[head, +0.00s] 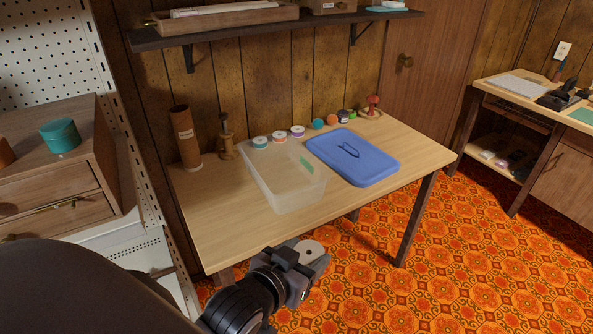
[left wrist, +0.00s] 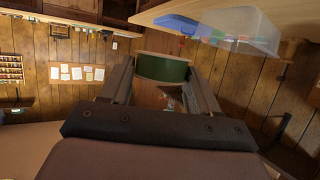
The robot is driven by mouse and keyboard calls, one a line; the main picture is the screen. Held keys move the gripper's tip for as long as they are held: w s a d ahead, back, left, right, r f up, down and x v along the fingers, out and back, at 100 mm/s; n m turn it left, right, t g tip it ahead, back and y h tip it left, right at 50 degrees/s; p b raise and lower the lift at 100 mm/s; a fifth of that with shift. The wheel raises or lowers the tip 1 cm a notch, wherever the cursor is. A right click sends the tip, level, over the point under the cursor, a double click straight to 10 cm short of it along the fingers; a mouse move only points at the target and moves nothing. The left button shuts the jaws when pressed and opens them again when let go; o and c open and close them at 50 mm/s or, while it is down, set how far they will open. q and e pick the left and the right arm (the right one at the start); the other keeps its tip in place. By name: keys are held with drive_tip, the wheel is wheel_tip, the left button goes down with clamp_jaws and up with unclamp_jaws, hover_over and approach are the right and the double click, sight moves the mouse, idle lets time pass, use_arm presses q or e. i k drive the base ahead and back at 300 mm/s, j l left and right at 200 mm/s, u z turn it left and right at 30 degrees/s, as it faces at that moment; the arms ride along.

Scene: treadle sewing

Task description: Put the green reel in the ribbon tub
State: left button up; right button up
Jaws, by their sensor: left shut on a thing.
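My left gripper (head: 311,262) is shut on the green reel, in front of the table's near edge. In the head view the reel (head: 313,248) shows mainly its pale round end. In the left wrist view the green reel (left wrist: 162,68) sits between the fingers of the left gripper (left wrist: 160,80), its dark green side showing. The ribbon tub (head: 283,177) is a clear, open box with a green label, standing on the table farther back than the gripper. It also shows in the left wrist view (left wrist: 250,28). I see nothing lying in it. My right gripper is not in view.
The blue lid (head: 360,165) lies flat to the right of the tub. Several small reels (head: 279,137) line the table's back. A cardboard tube (head: 186,140) and a wooden stand (head: 227,145) are back left. The table (head: 215,225) is bare at front left. A shelf (head: 280,27) overhangs.

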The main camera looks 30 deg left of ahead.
sight(263, 169)
drive_tip(key=i+j, duration=0.65)
drive_tip(key=i, duration=0.2)
